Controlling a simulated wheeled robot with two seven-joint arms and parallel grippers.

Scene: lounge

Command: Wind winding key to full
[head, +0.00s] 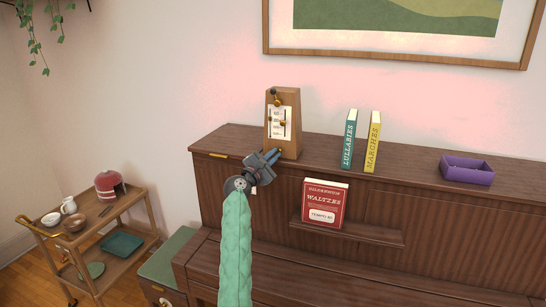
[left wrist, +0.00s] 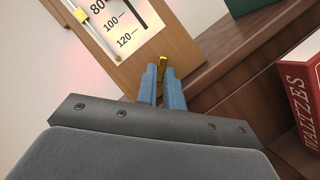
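The wooden metronome (head: 283,143) stands upright on the left part of the piano top, its pale scale plate facing out. It also shows in the left wrist view (left wrist: 165,38), with the marks 80, 100 and 120. The gold winding key (left wrist: 162,66) is low at the metronome, between my blue fingertips. My left gripper (head: 273,156) is at the metronome's lower front in the head view. Its fingers (left wrist: 161,73) are close together and look closed on the key. In the head view the key is hidden behind the gripper. My right gripper is not in view.
A green book (head: 349,140) and a yellow book (head: 373,142) stand right of the metronome, then a purple tray (head: 467,171). A red Waltzes book (head: 324,203) rests on the piano's music ledge. A wooden cart (head: 90,236) stands at left.

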